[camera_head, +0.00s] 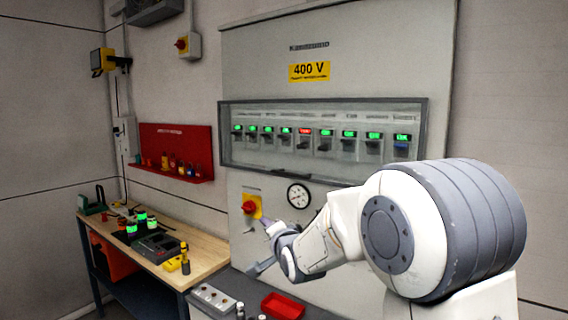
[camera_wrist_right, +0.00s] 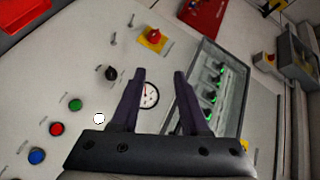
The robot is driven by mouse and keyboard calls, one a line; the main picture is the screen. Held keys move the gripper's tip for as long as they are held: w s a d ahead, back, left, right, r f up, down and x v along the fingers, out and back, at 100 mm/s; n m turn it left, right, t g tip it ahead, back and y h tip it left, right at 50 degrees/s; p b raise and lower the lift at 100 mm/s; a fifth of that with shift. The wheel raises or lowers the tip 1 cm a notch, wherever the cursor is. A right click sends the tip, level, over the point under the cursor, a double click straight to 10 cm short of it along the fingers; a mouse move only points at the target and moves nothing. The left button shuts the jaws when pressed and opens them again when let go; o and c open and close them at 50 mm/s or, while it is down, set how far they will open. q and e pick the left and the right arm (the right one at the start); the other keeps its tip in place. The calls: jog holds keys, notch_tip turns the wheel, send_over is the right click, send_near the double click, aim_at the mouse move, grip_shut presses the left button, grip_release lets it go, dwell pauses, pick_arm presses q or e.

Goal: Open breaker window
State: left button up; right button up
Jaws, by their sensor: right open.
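The breaker window (camera_head: 265,160) is a wide, clear pane in a dark grey frame on the cabinet front. It looks closed, with a row of breakers behind it. Most breakers show green and one near the middle shows red (camera_head: 305,131). In the right wrist view the window (camera_wrist_right: 232,100) is tilted, to the right of the fingers. My right gripper (camera_head: 262,246) is open and empty, below the window's lower left part, near the red knob. Its two dark fingers also show in the wrist view (camera_wrist_right: 159,75), partly covering the gauge and the window's near edge. My left gripper is not in view.
The grey cabinet (camera_head: 390,50) carries a 400 V sign (camera_head: 309,71), a round gauge (camera_head: 299,195) and a red knob on a yellow plate (camera_head: 251,206). A workbench (camera_head: 205,255) with tools stands at the left. A red tray (camera_head: 283,305) lies low in front.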

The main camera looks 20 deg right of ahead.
aim_at(292, 175)
jog(key=w+d+r+m+t+h+p, duration=0.25)
jog(key=d+r+m+t, duration=0.2)
jog(key=d+r, duration=0.45)
jog(key=shift+g, duration=0.45)
jog(key=w+p, duration=0.1)
jog(key=w, duration=0.2)
jog(key=w+d+r+p, duration=0.1)
jog(key=w+p, duration=0.1)
jog(key=w, duration=0.1)
jog(key=w+p, duration=0.2)
jog(key=w, duration=0.1)
jog(key=shift+w+d+r, duration=0.15)
jog(key=shift+w, duration=0.2)
pick_arm(q)
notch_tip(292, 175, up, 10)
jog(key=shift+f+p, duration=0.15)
jog(key=shift+p, duration=0.3)
pick_arm(e)
jog(key=shift+w, duration=0.55)
jog(key=shift+d, duration=0.1)
grip_shut()
